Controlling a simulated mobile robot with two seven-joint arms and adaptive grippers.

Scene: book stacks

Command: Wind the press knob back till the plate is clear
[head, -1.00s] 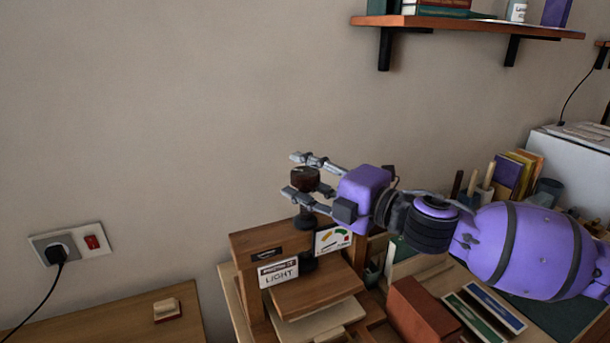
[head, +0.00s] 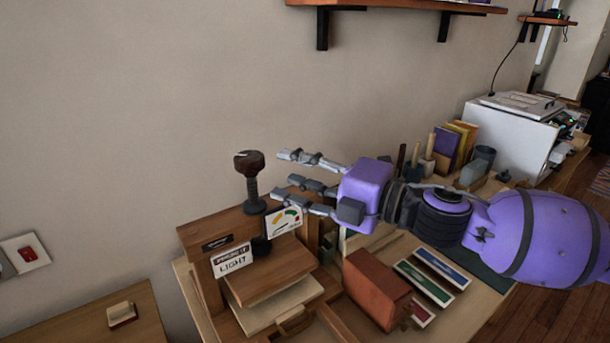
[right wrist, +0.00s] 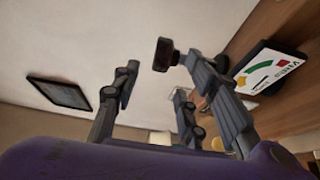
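The press is a wooden frame (head: 200,238) on the table in the head view, with a card reading "LIGHT" (head: 232,260) on its front. Its dark brown knob (head: 249,163) stands on top of a dark upright screw (head: 252,193). A wooden board (head: 270,274) lies under the dark lower end of the screw; the gap between them cannot be judged. My right gripper (head: 284,182) is open and empty, right of the knob and apart from it. In the right wrist view the knob (right wrist: 163,54) shows beyond the spread fingers. My left gripper is not in view.
A colored gauge card (head: 284,221) stands at the press's right. A reddish-brown box (head: 378,288) and several flat colored pieces lie further right. A wall shelf (head: 400,5) hangs above. A white machine (head: 513,133) stands at the back right. The wall behind the knob is bare.

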